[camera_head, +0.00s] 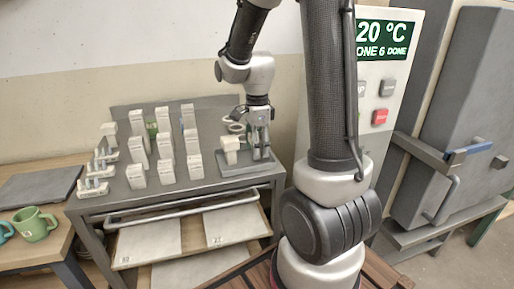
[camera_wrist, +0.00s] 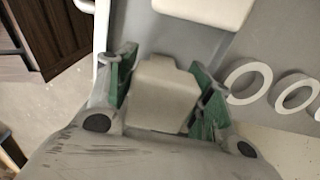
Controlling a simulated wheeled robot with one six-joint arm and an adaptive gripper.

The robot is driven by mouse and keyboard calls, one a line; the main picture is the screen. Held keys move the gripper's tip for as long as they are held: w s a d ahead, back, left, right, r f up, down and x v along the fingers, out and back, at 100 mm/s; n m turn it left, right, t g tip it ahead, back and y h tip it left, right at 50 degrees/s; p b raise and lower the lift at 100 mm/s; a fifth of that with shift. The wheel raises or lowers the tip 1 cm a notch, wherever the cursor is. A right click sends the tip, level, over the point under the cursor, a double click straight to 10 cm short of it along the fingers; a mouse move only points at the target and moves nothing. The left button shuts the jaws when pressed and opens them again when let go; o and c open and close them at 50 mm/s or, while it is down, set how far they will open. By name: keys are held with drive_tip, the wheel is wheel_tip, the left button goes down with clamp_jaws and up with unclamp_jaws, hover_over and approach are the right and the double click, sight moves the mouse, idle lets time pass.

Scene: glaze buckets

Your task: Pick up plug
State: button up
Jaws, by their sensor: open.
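My gripper (camera_head: 257,138) points down over the right end of the grey cart top. In the wrist view my gripper (camera_wrist: 162,88) is open, with green-lined fingers on either side of a pale, blocky piece (camera_wrist: 162,92). This piece looks like the plug, but I cannot be sure. I cannot tell whether the fingers touch it. In the head view my gripper hides it. A white rounded block (camera_wrist: 205,8) lies just beyond it; what looks like the same block (camera_head: 230,147) stands left of my gripper in the head view.
Two white rings (camera_wrist: 249,82) lie right of my gripper in the wrist view. Rows of white upright pieces (camera_head: 165,152) stand left on the cart (camera_head: 205,175). Green mugs (camera_head: 35,224) sit on a table at far left. A control panel (camera_head: 385,85) stands at right.

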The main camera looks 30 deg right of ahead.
drive_tip(key=shift+f, duration=0.2)
drive_tip(key=c, duration=0.9)
drive_tip(key=shift+r, duration=0.1)
